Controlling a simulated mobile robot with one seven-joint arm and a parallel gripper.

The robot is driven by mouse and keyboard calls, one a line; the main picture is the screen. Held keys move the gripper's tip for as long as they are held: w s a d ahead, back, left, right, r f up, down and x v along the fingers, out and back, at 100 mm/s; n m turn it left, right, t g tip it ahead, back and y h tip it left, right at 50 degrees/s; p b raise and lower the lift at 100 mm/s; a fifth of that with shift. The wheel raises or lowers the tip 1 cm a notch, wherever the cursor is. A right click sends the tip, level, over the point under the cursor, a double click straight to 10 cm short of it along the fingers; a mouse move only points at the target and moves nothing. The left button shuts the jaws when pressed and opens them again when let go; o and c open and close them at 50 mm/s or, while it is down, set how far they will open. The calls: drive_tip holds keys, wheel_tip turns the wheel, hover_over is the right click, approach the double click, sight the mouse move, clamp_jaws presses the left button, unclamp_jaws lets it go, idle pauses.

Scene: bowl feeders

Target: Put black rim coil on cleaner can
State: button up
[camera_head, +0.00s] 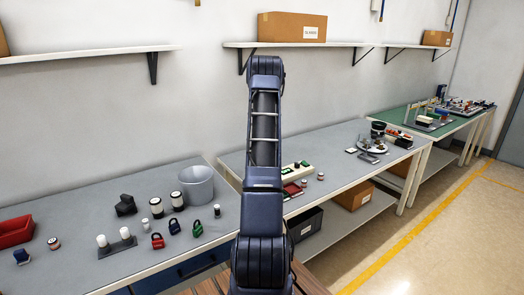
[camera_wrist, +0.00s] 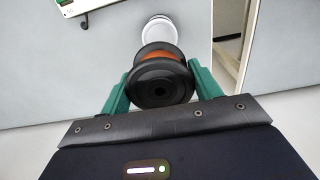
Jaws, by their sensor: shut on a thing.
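In the wrist view, my gripper (camera_wrist: 160,92) has green fingers shut on the black rim coil (camera_wrist: 163,82). The coil has black end rims and an orange winding between them. A white round can (camera_wrist: 158,30), which looks like the cleaner can, shows just beyond the coil. The coil overlaps part of it in the picture, and I cannot tell whether the two touch. In the head view, my arm fills the middle, and my gripper, the held coil and this can cannot be made out.
A white and green board (camera_head: 298,170) lies on the right bench (camera_head: 340,153), with small spools (camera_head: 320,177) near it. The left bench (camera_head: 75,197) holds a grey bucket (camera_head: 196,185), padlocks (camera_head: 174,227) and a red bin (camera_head: 16,231). Shelves with boxes (camera_head: 291,27) hang above.

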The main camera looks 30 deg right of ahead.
wheel_tip(320, 180, down, 14)
drive_tip(key=shift+r, duration=0.1)
idle(0.5)
drive_tip(key=o, duration=1)
drive_tip(key=shift+o, duration=0.3)
